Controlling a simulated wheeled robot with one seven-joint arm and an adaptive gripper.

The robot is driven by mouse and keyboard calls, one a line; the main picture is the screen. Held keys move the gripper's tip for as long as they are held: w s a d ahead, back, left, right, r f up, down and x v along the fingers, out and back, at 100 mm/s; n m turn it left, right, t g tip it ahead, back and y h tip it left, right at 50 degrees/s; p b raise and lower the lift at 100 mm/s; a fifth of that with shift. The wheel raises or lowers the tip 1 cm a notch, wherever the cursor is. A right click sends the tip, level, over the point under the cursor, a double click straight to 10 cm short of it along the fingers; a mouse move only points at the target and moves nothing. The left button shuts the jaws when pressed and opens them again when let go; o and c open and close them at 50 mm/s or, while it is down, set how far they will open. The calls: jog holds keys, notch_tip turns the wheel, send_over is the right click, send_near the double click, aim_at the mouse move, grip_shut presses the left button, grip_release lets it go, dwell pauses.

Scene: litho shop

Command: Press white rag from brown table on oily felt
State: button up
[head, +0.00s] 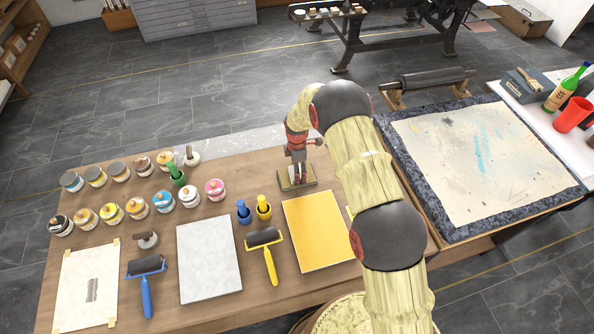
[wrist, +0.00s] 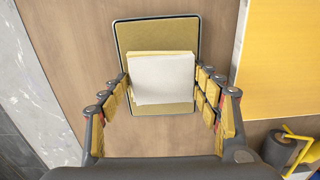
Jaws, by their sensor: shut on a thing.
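The oily felt (wrist: 155,35) is an olive-yellow pad in a dark-rimmed tray on the brown table (head: 235,172); the tray also shows in the head view (head: 285,184). The white rag (wrist: 165,78) is a folded, pale square with yellowish edges, seen over the middle of the felt. My gripper (head: 299,165) points down over the tray, and its fingers are shut on the rag from both sides in the wrist view (wrist: 163,88). Whether the rag touches the felt I cannot tell. The rag is mostly hidden in the head view.
A yellow-handled roller (head: 264,240), a grey slab (head: 208,259) and several ink cans (head: 112,211) stand to the left. A press bed (head: 470,165) is at right. Bare wood shows left of the tray.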

jog(key=shift+r+p, duration=1.45)
jog(key=shift+r, duration=2.05)
